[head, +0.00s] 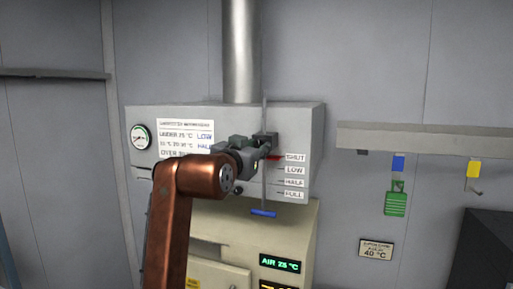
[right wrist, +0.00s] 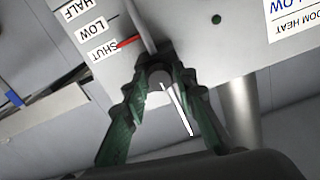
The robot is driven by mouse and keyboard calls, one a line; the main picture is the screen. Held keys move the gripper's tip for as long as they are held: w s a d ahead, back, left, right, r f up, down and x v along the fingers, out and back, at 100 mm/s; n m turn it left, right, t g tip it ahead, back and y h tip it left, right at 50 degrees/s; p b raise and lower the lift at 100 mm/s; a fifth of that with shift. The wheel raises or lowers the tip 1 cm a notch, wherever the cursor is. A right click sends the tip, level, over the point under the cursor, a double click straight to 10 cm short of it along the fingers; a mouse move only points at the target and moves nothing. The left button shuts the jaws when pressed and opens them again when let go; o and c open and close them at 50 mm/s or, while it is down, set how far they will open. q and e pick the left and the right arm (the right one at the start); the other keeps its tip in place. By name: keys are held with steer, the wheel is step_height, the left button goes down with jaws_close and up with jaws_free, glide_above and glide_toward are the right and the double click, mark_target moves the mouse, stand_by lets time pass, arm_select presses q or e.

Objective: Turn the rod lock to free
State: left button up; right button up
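A thin upright grey rod (head: 265,185) runs in front of the grey hood box, with a blue bar (head: 263,213) at its lower end. A red pointer (right wrist: 127,43) is level with the SHUT label (right wrist: 104,52). My right gripper (head: 268,141) is at the rod near the top of the scale. In the right wrist view, its green fingers (right wrist: 160,62) close in around the rod and a small grey round part (right wrist: 160,75). The fingers partly hide that part. I cannot tell which part is the rod lock. My left gripper is not in view.
The scale reads SHUT, LOW, HALF, FULL. A pipe (head: 241,50) rises from the box, and a round gauge (head: 140,137) is at its left. Right of it, a wall rail (head: 420,138) has blue and yellow tags and a green tag (head: 396,204) below. A dark box stands lower right.

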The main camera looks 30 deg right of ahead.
jaws_close()
steer(key=shift+m, duration=0.3)
steer(key=m+p, duration=0.2)
steer(key=shift+r+m, duration=0.15)
steer(key=shift+m, duration=0.15)
steer(key=m+p, duration=0.2)
steer(key=m, duration=0.2)
steer(key=m+p, duration=0.1)
steer(key=m, duration=0.4)
steer(key=shift+m, duration=0.4)
steer(key=shift+m+p, duration=0.55)
steer(key=shift+m, duration=1.95)
